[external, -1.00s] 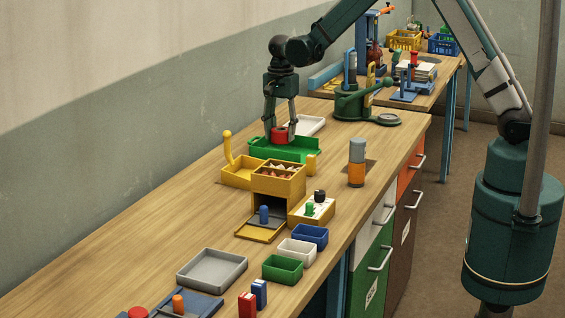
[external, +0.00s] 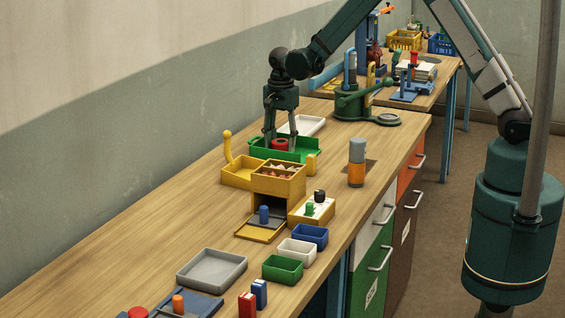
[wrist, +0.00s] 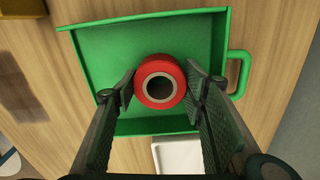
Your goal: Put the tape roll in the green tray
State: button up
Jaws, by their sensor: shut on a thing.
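The tape roll (external: 280,142) is a red ring with a pale core and a dark hole. It also shows in the wrist view (wrist: 160,64). My gripper (external: 280,148) points down with a finger on either side of the roll, shut on it. The green tray (external: 311,150) lies around and beneath the roll; in the wrist view the tray (wrist: 98,55) has a handle at its right side. The roll is inside the tray's outline, low between its walls. I cannot tell whether it touches the tray floor.
A white tray (external: 313,124) lies just behind the green tray. An orange and grey cylinder (external: 357,163) stands to the right.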

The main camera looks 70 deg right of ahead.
aim_at(281, 141)
jog(key=shift+f, duration=0.2)
jog(key=o, duration=0.9)
jog(key=shift+c, duration=0.2)
jog(key=shift+r, duration=0.25)
notch_tip(281, 141, up, 12)
dwell(0.7)
